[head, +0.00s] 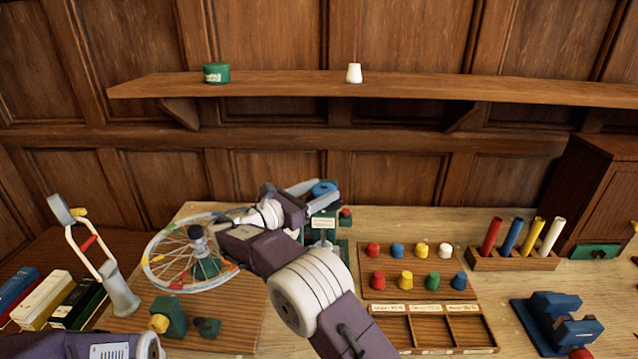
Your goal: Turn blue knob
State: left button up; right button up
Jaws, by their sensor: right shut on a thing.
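The blue knob (325,188) sits at the top of a green stand (333,228) near the back of the table, with a small label on its front. My right gripper (314,190) reaches it from the left and is shut on it. My right arm crosses the middle of the view and hides part of the stand. My left gripper is out of view; only part of my left arm shows at the bottom left.
A spoked wheel (190,284) stands left of my right arm. A board with colored pegs (383,266) and an open divided tray (428,331) lie to the right. A rack of colored tubes (512,259) and a blue vise-like device (556,322) stand further right.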

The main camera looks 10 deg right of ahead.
dwell(0.3)
jog(key=o, duration=1.4)
jog(key=shift+d, duration=0.1)
jog(key=shift+c, duration=0.2)
jog(key=v, duration=0.9)
jog(key=shift+f, duration=0.1)
